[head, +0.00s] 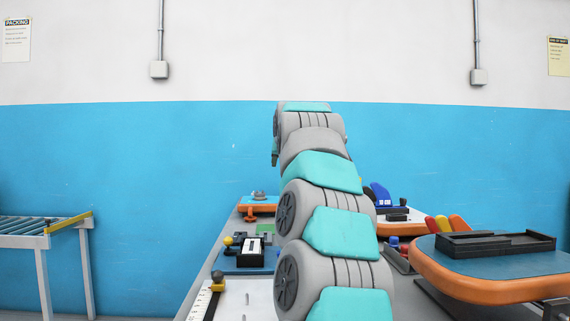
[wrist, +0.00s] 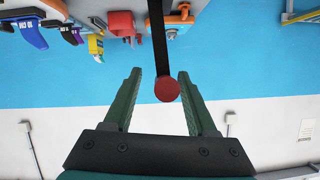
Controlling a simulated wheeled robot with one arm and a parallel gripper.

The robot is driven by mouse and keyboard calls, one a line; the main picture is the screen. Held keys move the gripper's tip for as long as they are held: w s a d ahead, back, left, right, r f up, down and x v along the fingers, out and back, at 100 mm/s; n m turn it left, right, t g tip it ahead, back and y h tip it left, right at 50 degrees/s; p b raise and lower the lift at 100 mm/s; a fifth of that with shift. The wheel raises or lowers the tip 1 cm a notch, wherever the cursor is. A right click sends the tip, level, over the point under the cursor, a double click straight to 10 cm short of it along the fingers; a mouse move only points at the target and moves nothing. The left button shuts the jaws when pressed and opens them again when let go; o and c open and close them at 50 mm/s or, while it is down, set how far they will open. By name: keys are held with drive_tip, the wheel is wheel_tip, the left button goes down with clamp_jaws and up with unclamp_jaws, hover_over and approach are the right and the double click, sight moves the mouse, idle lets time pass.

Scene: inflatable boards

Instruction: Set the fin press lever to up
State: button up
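A black lever with a round red knob (wrist: 166,89) shows in the wrist view, which looks upside down. Its black bar (wrist: 159,40) runs from the knob to the top edge, toward the bench side. My gripper (wrist: 159,74) is open, with one green finger on each side of the knob and a visible gap on both sides. I cannot tell the depth of the knob between the fingers. The lever's base is out of the wrist view. In the head view my arm covers the middle of the bench, and I see no lever there.
A ruler (head: 202,303) and a yellow-knobbed device (head: 245,250) lie on the bench left of my arm. An orange-edged board (head: 480,288) with a black tray (head: 497,246) stands right. Blue fins (head: 380,194) sit behind. A red block (wrist: 121,23) shows near the lever in the wrist view.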

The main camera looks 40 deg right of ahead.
drive_tip(key=shift+a, duration=0.1)
drive_tip(key=b+v, duration=0.1)
drive_tip(key=v, duration=0.6)
drive_tip(key=shift+s+r, duration=0.15)
drive_tip(key=shift+s, duration=0.15)
drive_tip(key=shift+a, duration=0.15)
